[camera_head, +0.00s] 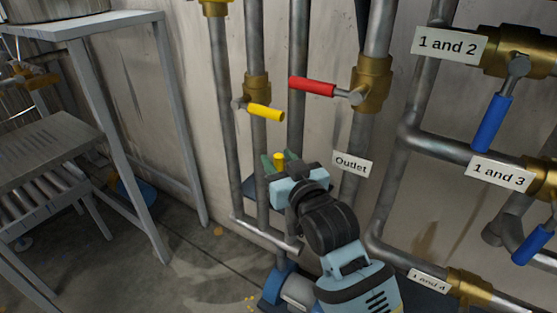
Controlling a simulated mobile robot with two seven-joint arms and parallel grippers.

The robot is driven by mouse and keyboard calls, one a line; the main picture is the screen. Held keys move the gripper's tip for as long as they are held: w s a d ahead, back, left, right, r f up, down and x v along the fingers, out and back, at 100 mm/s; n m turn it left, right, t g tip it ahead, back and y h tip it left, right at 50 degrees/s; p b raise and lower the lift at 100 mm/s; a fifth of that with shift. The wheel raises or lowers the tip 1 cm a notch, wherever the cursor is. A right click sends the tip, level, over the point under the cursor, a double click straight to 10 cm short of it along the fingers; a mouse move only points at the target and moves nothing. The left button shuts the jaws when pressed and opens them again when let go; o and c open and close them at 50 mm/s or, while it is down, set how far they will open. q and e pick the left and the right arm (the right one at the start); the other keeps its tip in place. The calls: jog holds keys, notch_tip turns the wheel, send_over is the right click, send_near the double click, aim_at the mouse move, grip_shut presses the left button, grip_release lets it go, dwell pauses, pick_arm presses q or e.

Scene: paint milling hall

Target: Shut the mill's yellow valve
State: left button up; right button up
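A yellow valve handle (266,113) sits on a brass body (257,88) on a vertical pipe. It sticks out to the right, tilted slightly down, across its pipe. My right gripper (279,161) is below this handle, apart from it, with its greenish fingers spread. A small yellow piece (279,158) shows between the fingers. I cannot tell what it belongs to or whether the fingers touch it; the gripper body hides its lower part. My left gripper is out of view.
A red handle (312,87) points left from a brass valve, close to the right of the yellow one. Blue handles (491,123) and labelled pipes fill the right side. An "Outlet" label (352,164) hangs beside my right wrist.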

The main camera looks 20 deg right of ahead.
jog(key=shift+w, duration=0.35)
jog(key=shift+c, duration=0.5)
grip_shut()
jog(key=shift+d, duration=0.1)
